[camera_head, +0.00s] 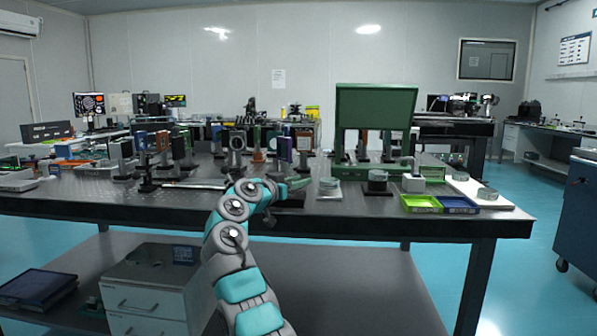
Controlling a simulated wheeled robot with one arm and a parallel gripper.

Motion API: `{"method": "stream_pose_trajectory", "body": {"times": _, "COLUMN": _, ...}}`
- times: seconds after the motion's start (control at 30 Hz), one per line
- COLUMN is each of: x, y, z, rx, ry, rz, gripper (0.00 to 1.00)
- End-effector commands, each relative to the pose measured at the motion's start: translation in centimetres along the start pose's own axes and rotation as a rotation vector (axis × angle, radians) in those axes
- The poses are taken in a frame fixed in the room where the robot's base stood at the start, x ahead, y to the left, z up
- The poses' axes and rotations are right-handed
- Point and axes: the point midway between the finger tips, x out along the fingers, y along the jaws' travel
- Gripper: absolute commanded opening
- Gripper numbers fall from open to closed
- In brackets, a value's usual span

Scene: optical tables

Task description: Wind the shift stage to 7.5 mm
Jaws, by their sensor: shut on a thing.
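My arm reaches up from the bottom of the head view to the front edge of the optical table (130,200). My gripper (284,191) is small in the picture, low at the table's front, beside a dark low block (292,201) that appears to be the shift stage. The gripper is shut on a small part there, seemingly the stage's knob. My wrist hides the contact, and the stage's scale and reading are too small to make out.
Several upright optic mounts (185,148) stand behind and left of my gripper. A round piece on a pale base (329,190), a dark round holder (377,182), a green tray (420,204) and a blue tray (457,205) lie to the right. A large green panel (374,108) rises behind.

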Motion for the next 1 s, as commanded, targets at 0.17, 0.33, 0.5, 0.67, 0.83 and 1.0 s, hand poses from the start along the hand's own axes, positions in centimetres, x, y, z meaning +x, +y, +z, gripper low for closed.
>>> {"method": "stream_pose_trajectory", "body": {"times": 0.17, "x": -0.03, "y": 0.04, "z": 0.28, "rx": -0.003, "ry": -0.004, "rz": 0.023, "gripper": 0.00}}
{"method": "stream_pose_trajectory", "body": {"times": 0.33, "x": -0.02, "y": 0.11, "z": 0.37, "rx": -0.002, "ry": -0.002, "rz": 0.028, "gripper": 0.00}}
{"method": "stream_pose_trajectory", "body": {"times": 0.5, "x": -0.02, "y": 0.09, "z": 0.40, "rx": -0.002, "ry": -0.002, "rz": 0.027, "gripper": 0.00}}
{"method": "stream_pose_trajectory", "body": {"times": 0.67, "x": -0.03, "y": 0.08, "z": 0.37, "rx": -0.002, "ry": -0.002, "rz": 0.027, "gripper": 0.47}}
{"method": "stream_pose_trajectory", "body": {"times": 0.83, "x": -0.04, "y": 0.08, "z": 0.22, "rx": -0.001, "ry": 0.000, "rz": 0.025, "gripper": 0.66}}
{"method": "stream_pose_trajectory", "body": {"times": 1.0, "x": -0.04, "y": 0.08, "z": 0.14, "rx": -0.001, "ry": 0.001, "rz": 0.025, "gripper": 0.67}}
